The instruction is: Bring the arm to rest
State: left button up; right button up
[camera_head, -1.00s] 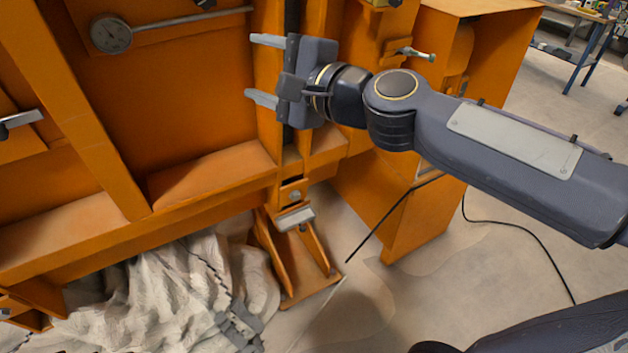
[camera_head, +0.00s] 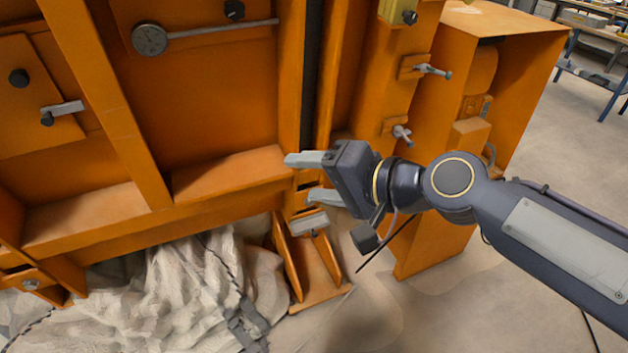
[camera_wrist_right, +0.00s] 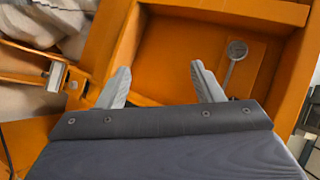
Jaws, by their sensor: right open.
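My right gripper (camera_head: 308,178) is open and empty in the head view, its two pale fingers apart and pointing left. It is in front of the lower right part of the orange sandbed frame (camera_head: 225,172), above the floor bracket. In the right wrist view, the open fingers (camera_wrist_right: 160,86) show with nothing between them, and the orange frame (camera_wrist_right: 150,60) lies beyond. I cannot tell whether a finger touches the frame. My left gripper is not in view.
A dial gauge (camera_head: 149,39) is on the frame's panel. Clamp handles (camera_head: 432,70) stick out on the right post. A crumpled grey-white cloth (camera_head: 190,290) lies below the frame. Bare floor (camera_head: 400,310) is at the lower right. A blue-legged bench (camera_head: 600,85) stands at the back right.

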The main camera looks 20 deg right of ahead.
jog(key=shift+s+f, duration=0.1)
dwell(0.4)
jog(key=s+d+f+n+g+h, duration=0.2)
jog(key=s+f+n, duration=0.1)
jog(key=s+f, duration=0.3)
jog(key=s+d+f+n+g+h, duration=0.2)
jog(key=s+d+f+n+g, duration=0.1)
jog(key=s+f, duration=0.4)
notch_tip(320, 180, down, 2)
jog(key=shift+s+d+f, duration=0.25)
jog(key=shift+d, duration=0.1)
